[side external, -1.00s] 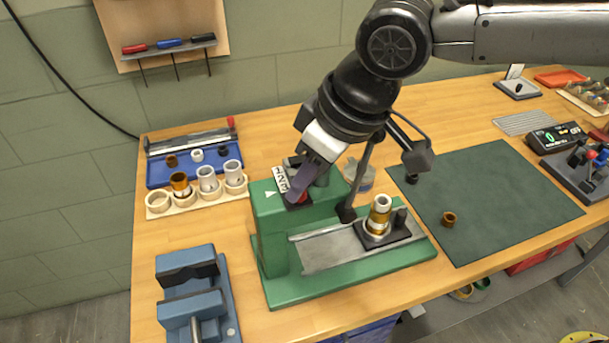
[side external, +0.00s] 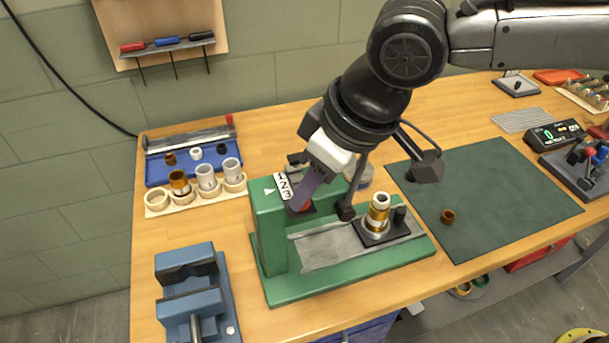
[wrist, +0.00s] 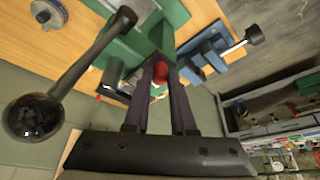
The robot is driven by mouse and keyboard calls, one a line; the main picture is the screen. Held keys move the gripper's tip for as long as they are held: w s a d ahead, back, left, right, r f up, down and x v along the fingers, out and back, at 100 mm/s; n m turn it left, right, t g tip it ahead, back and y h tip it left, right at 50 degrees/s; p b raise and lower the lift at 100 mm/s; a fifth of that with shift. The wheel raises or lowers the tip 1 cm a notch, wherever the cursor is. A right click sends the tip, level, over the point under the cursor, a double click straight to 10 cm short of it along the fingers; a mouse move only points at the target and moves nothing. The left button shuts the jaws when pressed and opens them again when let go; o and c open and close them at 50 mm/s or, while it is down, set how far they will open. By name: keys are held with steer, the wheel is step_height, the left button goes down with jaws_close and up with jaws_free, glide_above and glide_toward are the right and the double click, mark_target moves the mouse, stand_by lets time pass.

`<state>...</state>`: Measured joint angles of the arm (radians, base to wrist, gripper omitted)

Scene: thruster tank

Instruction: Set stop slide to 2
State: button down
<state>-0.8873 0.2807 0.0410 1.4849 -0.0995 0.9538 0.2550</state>
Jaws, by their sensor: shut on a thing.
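The green press fixture (side external: 268,232) stands mid-bench with a white numbered plate (side external: 283,187) on its top and a white triangle mark beside it. The plate's digits are too small to read surely, and part of it is covered by my gripper. My gripper (side external: 297,209) points down at the top of the fixture and is shut on a red knob (side external: 306,207), apparently the stop slide's. In the wrist view the red knob (wrist: 158,90) shows between the two dark fingers.
A metal bed with a black block and brass-and-white part (side external: 379,212) lies right of my gripper. A blue vise (side external: 190,292) is front left, a ring rack (side external: 198,196) behind it. The green mat (side external: 500,205) at right holds a small brown ring (side external: 447,216).

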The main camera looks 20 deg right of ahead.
steer(key=shift+r, duration=0.1)
steer(key=c, duration=1)
jaws_free()
steer(key=v, duration=1.3)
steer(key=shift+s+r, duration=0.15)
steer(key=shift+r, duration=0.15)
steer(key=shift+d, duration=0.15)
